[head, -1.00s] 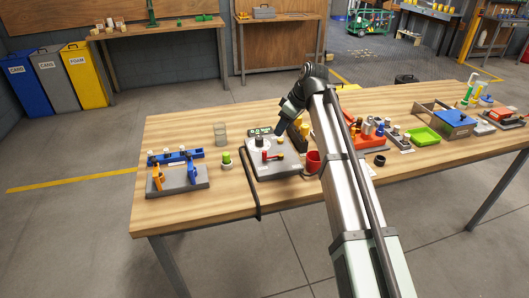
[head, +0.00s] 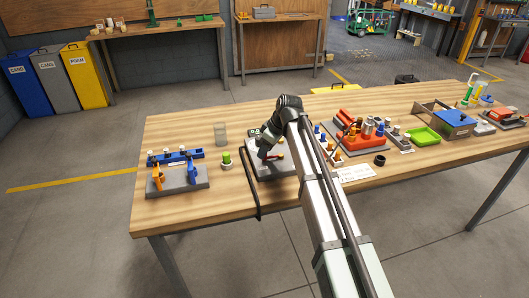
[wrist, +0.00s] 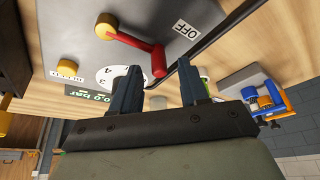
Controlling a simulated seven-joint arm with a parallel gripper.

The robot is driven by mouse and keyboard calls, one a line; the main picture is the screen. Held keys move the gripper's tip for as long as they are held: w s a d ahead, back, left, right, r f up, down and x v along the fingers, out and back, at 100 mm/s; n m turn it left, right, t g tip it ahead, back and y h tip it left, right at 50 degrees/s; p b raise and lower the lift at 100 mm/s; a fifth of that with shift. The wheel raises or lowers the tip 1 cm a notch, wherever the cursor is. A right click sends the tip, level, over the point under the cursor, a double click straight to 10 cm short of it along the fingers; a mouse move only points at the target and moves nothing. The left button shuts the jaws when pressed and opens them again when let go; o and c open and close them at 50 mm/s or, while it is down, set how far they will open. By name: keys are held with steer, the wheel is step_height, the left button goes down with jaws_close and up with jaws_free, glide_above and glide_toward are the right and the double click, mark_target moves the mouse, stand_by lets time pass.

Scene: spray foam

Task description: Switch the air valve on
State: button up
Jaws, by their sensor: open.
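The air valve has a red lever (wrist: 140,42) on a yellow pivot cap (wrist: 105,24), mounted on a grey panel (wrist: 150,14) with an "OFF" label (wrist: 185,29). In the head view the lever (head: 275,156) shows small on the panel (head: 270,172), partly behind my arm. My gripper (wrist: 157,66) is open, with its two fingers apart. In the wrist view the lever's bent end appears between the fingertips; I cannot tell whether they touch it. A round dial (wrist: 108,76) and a green display (wrist: 88,94) reading about 0.0 bar are partly covered by one finger.
A black hose (head: 251,190) runs along the panel's left side. A green-topped item (head: 226,160) and a grey block with blue and orange clamps (head: 180,180) stand to the left. An orange-red fixture (head: 360,135) and a green tray (head: 424,137) are to the right.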

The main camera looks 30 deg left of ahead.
steer(key=shift+x, duration=0.95)
steer(key=shift+c, duration=0.2)
jaws_close()
